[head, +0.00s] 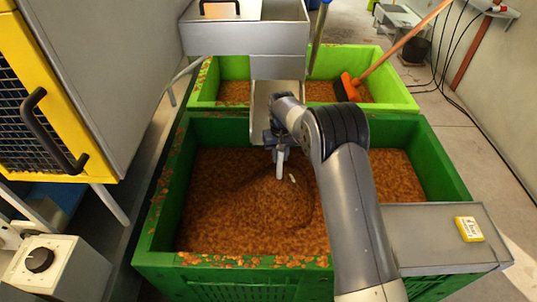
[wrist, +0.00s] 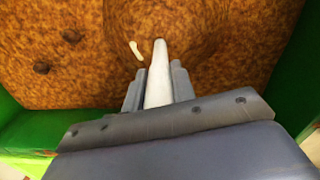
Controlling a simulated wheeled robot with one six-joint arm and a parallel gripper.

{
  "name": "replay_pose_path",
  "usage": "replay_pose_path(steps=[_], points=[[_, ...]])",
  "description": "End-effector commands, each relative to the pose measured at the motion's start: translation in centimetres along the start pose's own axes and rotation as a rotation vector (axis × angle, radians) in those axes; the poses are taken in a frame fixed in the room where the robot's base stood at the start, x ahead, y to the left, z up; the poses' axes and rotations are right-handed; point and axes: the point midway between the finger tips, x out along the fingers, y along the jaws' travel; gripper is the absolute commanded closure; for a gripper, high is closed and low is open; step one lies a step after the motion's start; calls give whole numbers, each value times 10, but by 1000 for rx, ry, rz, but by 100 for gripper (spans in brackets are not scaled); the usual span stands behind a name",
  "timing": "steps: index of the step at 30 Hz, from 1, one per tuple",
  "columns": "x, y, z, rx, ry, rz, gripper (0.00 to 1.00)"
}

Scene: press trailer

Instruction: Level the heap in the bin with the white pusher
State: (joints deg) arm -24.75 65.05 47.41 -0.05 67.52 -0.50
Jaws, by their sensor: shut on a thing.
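The dark green bin (head: 152,228) is filled with brown crumbly material. The heap (head: 262,208) rises as a rounded mound near the middle, with a darker shaded edge on its right. My gripper (head: 277,147) is shut on the white pusher (head: 280,168), which points down at the mound. In the wrist view the white pusher (wrist: 158,75) sticks out between the two grey fingers (wrist: 155,92), its tip at or just over the heap (wrist: 215,50); contact cannot be told. My arm hides part of the bin's right side.
A small pale piece (wrist: 136,50) lies on the heap beside the pusher tip. A metal chute (head: 276,100) hangs over the bin's back edge. A light green bin (head: 400,92) with a broom (head: 348,88) stands behind. A grey box top (head: 430,235) adjoins the right front.

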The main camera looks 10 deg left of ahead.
Motion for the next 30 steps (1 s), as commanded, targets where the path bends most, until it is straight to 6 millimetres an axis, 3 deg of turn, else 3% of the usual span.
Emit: replay_pose_path(steps=[21, 30], points=[[-1, 95, 23, 3, 2, 0, 100], [-1, 112, 27, 1, 2, 0, 100]])
